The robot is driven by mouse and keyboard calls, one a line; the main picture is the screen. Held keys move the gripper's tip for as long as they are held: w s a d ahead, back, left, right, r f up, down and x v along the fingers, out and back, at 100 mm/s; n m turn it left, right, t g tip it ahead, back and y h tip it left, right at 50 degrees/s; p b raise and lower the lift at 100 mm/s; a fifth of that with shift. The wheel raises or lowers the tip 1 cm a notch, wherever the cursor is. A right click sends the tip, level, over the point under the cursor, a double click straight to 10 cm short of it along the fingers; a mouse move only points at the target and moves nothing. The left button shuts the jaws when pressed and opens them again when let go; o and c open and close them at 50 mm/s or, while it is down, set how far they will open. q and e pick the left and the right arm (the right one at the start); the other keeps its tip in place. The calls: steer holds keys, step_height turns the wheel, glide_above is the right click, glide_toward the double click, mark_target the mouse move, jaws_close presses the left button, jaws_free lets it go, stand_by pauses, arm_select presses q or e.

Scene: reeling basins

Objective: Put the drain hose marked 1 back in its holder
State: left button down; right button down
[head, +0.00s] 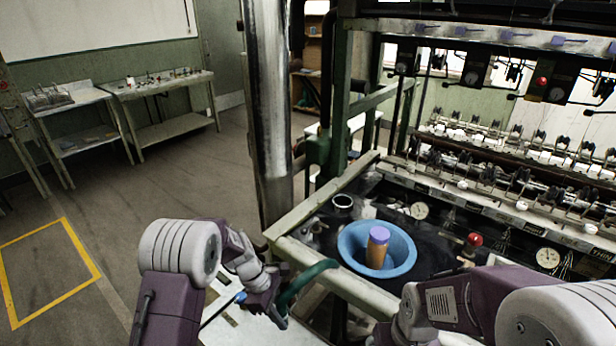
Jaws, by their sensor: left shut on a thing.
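A dark green hose (297,285) curves beside the front rail of the reeling machine, its upper end by the rail and its lower end hanging down near my left gripper. My left gripper (270,300) is shut on this hose. No number can be read on the hose, and I cannot make out its holder. My right arm comes in from the right, in front of the machine, but its gripper's fingertips are not in view.
A blue basin (403,264) with an orange, purple-topped container (377,248) stands in the machine's dark top. A red knob (474,240) and gauges (547,257) are to its right. A pale bench (258,328) lies below my left gripper. A steel column (268,120) rises behind it. The floor at left is clear.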

arm_select(q)
steer(key=s+a+r+m+g+y, duration=0.1)
steer(key=s+a+r+m+y, duration=0.1)
steer(key=a+m, duration=0.3)
steer(key=s+a+r+m+g+y, duration=0.2)
steer(key=s+a+m, duration=0.2)
steer(key=m, duration=0.6)
steer(key=a, duration=0.2)
steer(key=shift+s+a+r+g, duration=0.2)
steer(key=shift+a+r+g, duration=0.1)
steer(key=shift+r, duration=0.1)
